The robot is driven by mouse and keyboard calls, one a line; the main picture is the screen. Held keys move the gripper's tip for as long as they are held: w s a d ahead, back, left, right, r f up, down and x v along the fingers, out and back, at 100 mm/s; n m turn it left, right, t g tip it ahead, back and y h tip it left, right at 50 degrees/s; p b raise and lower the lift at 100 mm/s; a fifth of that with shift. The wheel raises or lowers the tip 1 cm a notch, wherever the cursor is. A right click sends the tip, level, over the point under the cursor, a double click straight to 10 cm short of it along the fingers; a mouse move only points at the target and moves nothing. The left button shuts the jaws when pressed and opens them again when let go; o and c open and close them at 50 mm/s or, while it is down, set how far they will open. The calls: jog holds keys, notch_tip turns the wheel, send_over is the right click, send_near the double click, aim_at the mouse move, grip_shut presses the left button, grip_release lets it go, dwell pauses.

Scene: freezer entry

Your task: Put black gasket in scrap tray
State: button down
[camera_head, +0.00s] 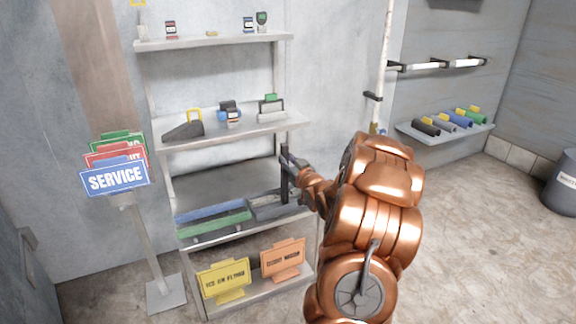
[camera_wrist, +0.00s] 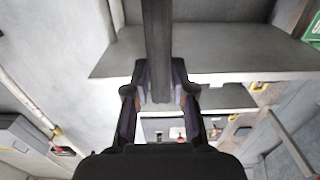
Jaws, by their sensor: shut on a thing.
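The black gasket (camera_wrist: 158,45) is a long dark strip held between the fingers of my gripper (camera_wrist: 160,92) in the wrist view. In the head view the gasket (camera_head: 284,180) hangs roughly upright in front of the shelf rack, at its right side, and my gripper (camera_head: 291,160) is shut on it. Its lower end overlaps a grey tray (camera_head: 265,212) on the lower shelf in the picture; I cannot tell if they touch. A blue tray (camera_head: 205,209) and a green tray (camera_head: 215,226) lie to the left. No scrap label is readable on any tray.
A middle shelf (camera_head: 240,127) with several devices is above the trays. Yellow (camera_head: 223,281) and orange (camera_head: 283,260) signs stand on the bottom shelf. A SERVICE sign stand (camera_head: 115,178) is at left. Colored rolls lie on a wall shelf (camera_head: 470,136) at right.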

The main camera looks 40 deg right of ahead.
jog(key=shift+f, duration=0.1)
jog(key=c, duration=1)
grip_release()
